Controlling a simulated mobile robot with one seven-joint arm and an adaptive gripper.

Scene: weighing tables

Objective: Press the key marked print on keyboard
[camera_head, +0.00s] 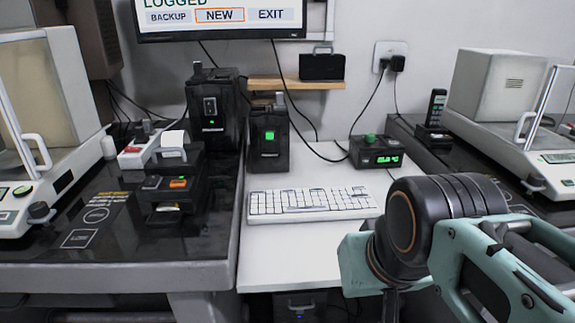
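The keyboard (312,201) is white and lies flat on the white middle table. Its keys are pale with dark outlines, and their markings are too small to read, so I cannot pick out the print key. The end part of my arm, teal and black with an orange ring, fills the lower right in front of the table.
A monitor (219,36) hangs above. Black devices (268,138) stand behind the keyboard, and a box with green digits (376,152) stands behind its right end. A label printer (172,185) stands left. Weighing scales (30,190) flank both sides. The white table (290,255) is clear before the keyboard.

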